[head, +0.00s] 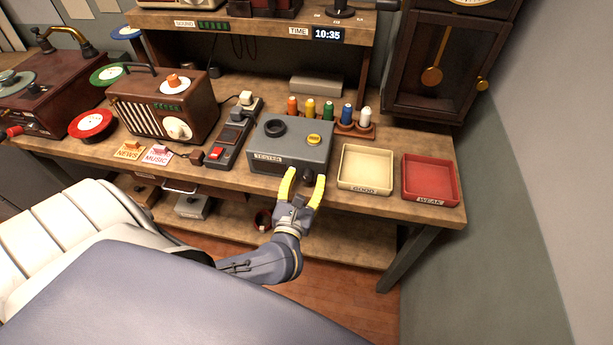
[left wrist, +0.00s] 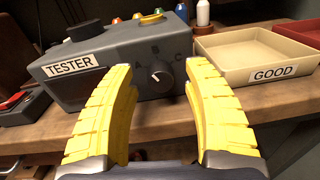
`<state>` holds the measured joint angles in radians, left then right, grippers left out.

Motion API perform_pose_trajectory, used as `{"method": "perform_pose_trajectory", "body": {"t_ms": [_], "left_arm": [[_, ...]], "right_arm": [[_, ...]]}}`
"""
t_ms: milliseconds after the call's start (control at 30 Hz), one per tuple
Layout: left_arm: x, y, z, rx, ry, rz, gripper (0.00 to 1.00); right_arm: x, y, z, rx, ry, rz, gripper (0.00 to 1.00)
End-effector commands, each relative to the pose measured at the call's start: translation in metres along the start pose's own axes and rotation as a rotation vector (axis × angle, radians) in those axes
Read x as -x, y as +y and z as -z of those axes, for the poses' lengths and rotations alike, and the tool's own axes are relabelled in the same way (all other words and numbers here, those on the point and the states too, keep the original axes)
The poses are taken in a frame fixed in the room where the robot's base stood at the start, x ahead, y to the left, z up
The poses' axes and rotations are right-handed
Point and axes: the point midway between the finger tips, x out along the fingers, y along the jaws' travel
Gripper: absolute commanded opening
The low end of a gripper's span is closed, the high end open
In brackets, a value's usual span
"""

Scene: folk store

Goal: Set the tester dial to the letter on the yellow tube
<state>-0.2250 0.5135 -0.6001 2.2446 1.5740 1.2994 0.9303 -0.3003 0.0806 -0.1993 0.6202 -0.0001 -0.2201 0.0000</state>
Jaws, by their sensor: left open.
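The grey tester (head: 262,155) stands near the front of the bench; its front also shows in the left wrist view (left wrist: 100,90). The black dial (left wrist: 160,79) is on its front, with faint letters A, B and C around it. A light mark shows on the dial; I cannot tell surely which letter it points at. The yellow tube (head: 310,108) stands upright in a rack behind the tester, and no letter is readable on it. My left gripper (head: 305,174) is open, its yellow fingers (left wrist: 160,68) on either side of the dial, empty. My right gripper is out of view.
A cream GOOD tray (head: 364,189) and a red WEAK tray (head: 431,197) are right of the tester. A dark device with a red switch (head: 216,153) is to its left. Orange, green, blue and white tubes share the rack (head: 365,132).

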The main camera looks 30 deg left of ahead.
Motion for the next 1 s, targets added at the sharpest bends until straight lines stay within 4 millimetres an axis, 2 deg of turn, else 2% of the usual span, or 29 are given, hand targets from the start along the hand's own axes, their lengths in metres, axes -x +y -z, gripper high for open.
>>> {"method": "perform_pose_trajectory", "body": {"t_ms": [200, 533, 900, 1000], "left_arm": [[-0.0095, -0.0001, -0.0002, 0.0, 0.0, 0.0, 0.5], [-0.0103, 0.0, -0.0001, 0.0, 0.0, 0.0, 0.51], [-0.0101, 0.0, -0.0001, 0.0, 0.0, 0.0, 0.08], [-0.0102, 0.0, -0.0004, 0.0, 0.0, 0.0, 0.0]], "right_arm": [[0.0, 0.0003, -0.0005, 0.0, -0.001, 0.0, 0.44], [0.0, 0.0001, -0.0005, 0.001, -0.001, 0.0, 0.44], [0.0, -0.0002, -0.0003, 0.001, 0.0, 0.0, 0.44], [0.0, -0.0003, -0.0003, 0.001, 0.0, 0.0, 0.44]]}}
